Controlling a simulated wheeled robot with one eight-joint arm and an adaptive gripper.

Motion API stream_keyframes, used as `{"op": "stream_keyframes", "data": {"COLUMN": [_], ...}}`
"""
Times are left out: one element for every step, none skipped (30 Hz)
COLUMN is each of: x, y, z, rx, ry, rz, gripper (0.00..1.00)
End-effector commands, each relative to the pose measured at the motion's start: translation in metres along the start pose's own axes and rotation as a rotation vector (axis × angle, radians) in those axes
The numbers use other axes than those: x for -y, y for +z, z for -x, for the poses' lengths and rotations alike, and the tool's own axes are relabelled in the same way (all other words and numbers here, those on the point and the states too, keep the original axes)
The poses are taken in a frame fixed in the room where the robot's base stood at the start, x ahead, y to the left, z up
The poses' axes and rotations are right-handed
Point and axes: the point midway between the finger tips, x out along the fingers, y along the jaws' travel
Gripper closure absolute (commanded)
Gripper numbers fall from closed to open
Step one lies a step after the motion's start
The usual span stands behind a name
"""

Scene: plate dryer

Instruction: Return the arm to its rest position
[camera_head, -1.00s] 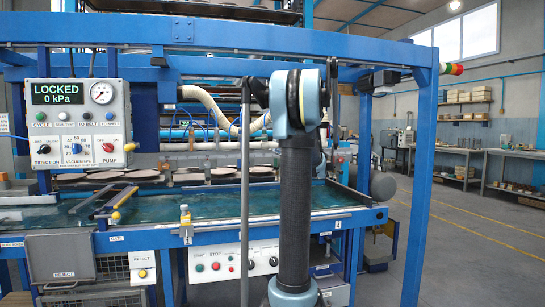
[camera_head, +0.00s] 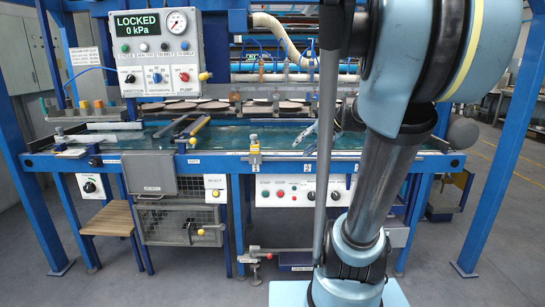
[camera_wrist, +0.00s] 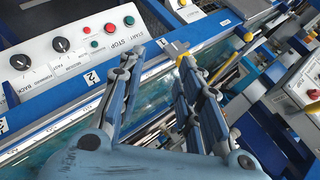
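My arm (camera_head: 395,170) stands upright in the right part of the head view, bent at a large blue joint near the top. My gripper (camera_wrist: 158,52) shows in the wrist view, its two linked fingers apart and nothing visible between them. It hangs over the front edge of the machine, near the white control panel (camera_wrist: 70,45) with START and STOP buttons; I cannot tell its height. The dryer's hanging panel (camera_head: 157,50) reads LOCKED and 0 kPa.
The blue-framed machine has a teal belt (camera_head: 225,137) with several plates (camera_head: 210,106) behind it. A wooden stool (camera_head: 110,222) and a wire reject basket (camera_head: 180,222) stand at the front left. A blue post (camera_head: 500,160) rises at right. Open floor lies beyond it.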

Motion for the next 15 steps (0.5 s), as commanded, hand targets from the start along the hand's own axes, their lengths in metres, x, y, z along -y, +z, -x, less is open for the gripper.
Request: {"op": "stream_keyframes", "data": {"x": [-0.009, -0.015, -0.025, -0.032, -0.039, -0.049, -0.057, -0.066, -0.077, -0.086, -0.094, -0.106, -0.115, -0.124, -0.135], "y": [0.024, 0.036, 0.053, 0.065, 0.077, 0.092, 0.104, 0.115, 0.129, 0.139, 0.148, 0.161, 0.170, 0.178, 0.188], "z": [-0.001, -0.001, -0.001, -0.001, 0.000, 0.001, 0.002, 0.004, 0.006, 0.007, 0.009, 0.013, 0.015, 0.017, 0.020], "rx": [0.030, 0.048, 0.071, 0.088, 0.105, 0.126, 0.142, 0.157, 0.176, 0.191, 0.205, 0.222, 0.235, 0.247, 0.260], "ry": [0.041, 0.069, 0.106, 0.134, 0.162, 0.201, 0.230, 0.259, 0.297, 0.327, 0.356, 0.396, 0.425, 0.453, 0.491], "rz": [0.027, 0.044, 0.066, 0.081, 0.097, 0.118, 0.134, 0.150, 0.171, 0.187, 0.202, 0.222, 0.237, 0.252, 0.271], "gripper": [0.68, 0.68, 0.68, 0.68, 0.68, 0.68, 0.68, 0.68, 0.68, 0.68, 0.68, 0.68, 0.68, 0.68, 0.68]}}
